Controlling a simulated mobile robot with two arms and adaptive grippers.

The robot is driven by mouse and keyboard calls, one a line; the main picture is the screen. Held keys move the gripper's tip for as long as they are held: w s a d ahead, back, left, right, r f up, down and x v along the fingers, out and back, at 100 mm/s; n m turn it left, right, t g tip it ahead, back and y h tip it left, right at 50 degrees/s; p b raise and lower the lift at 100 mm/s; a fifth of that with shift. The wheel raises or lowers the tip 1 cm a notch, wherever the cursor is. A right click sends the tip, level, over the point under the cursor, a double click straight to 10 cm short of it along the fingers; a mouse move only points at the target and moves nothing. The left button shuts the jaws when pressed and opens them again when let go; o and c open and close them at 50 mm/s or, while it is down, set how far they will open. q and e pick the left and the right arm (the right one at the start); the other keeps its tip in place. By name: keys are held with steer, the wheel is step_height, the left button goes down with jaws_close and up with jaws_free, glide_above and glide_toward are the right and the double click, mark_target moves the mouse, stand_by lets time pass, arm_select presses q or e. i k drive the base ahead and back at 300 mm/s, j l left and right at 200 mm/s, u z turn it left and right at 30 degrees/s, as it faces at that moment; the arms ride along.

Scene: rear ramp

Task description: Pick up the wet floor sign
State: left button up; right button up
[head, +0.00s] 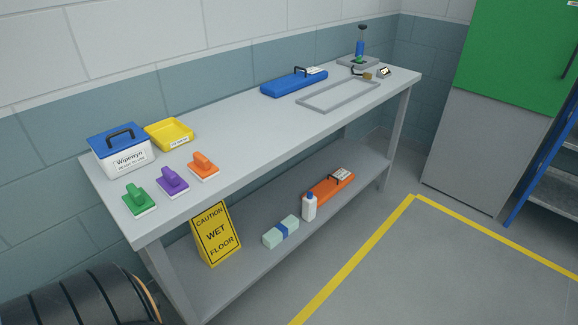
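The yellow wet floor sign (215,236) with black lettering stands on the lower shelf (232,277) of the grey workbench, near its left end. Its top edge is partly hidden by the benchtop. It leans back slightly, its printed face toward me. Neither of my grippers shows in the head view.
The benchtop (262,125) above holds a blue-lidded box (121,152), a yellow tray (169,132), several brushes and a blue case (293,82). A pale block (281,232), white bottle (309,207) and orange case (330,187) share the shelf. The yellow-lined floor (440,265) is clear.

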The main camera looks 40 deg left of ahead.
mark_target(214, 234)
steer(key=i+u, duration=0.2)
steer(key=i, duration=0.25)
steer(key=i+l+u, duration=0.15)
steer(key=i, duration=0.3)
steer(key=i+l+u, duration=0.2)
steer(key=i, duration=0.2)
steer(key=i+l+u, duration=0.2)
steer(key=i, duration=0.25)
